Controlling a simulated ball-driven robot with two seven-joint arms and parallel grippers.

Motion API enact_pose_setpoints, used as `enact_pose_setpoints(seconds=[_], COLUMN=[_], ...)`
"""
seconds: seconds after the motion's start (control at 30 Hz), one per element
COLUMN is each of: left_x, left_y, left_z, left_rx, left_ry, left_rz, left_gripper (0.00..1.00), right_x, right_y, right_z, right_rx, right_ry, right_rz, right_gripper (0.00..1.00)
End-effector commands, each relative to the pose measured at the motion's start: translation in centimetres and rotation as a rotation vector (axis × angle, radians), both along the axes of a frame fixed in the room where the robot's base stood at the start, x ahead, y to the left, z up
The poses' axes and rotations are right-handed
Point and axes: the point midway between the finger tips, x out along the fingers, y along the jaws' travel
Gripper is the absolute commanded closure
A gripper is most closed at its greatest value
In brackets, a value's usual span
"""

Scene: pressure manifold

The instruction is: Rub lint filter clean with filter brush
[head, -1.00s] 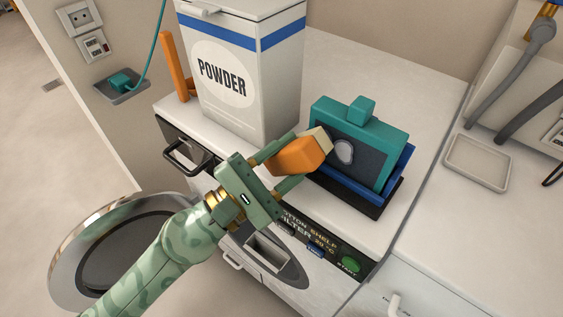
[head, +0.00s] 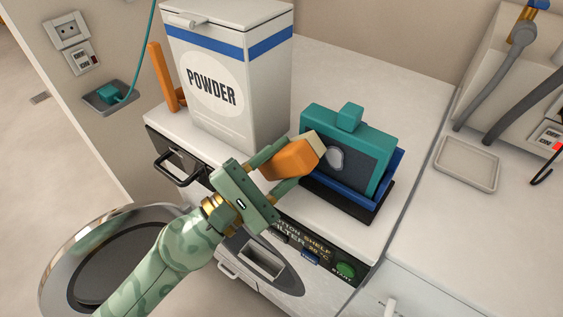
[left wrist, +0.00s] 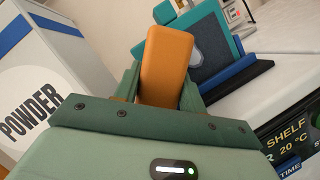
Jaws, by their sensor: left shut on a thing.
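The lint filter (head: 372,170) has a teal frame with a top tab and a dark mesh. It stands upright, leaning back a little, in a blue holder on the machine top. A pale grey lint patch (head: 335,158) is on the mesh's left part. My left gripper (head: 283,168) is shut on the filter brush, which has an orange body (head: 290,160) and a cream bristle end. The bristle end is at the filter's left edge beside the lint; I cannot tell whether it touches. The left wrist view shows the orange brush (left wrist: 166,65) between the fingers, with the filter (left wrist: 205,40) behind. My right gripper is not in view.
A white powder box (head: 228,85) stands left of the filter, close to my arm. A shallow grey tray (head: 467,163) lies on the right-hand surface. The machine top behind the filter is clear.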

Motion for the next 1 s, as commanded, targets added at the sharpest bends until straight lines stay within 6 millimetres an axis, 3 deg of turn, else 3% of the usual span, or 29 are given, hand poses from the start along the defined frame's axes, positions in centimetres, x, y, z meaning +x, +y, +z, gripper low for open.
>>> enact_pose_setpoints(seconds=[0.37, 1.0], left_x=[0.1, -2.7], left_y=[-0.5, -4.1], left_z=[0.1, 0.2], left_rx=[-0.001, -0.002], left_ry=[0.0, -0.001], left_rz=[0.0, 0.001], left_gripper=[0.78, 0.78], right_x=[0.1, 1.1], right_y=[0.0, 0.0], right_z=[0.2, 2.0], right_rx=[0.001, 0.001], right_ry=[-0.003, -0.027], right_rz=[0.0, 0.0], right_gripper=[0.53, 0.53])
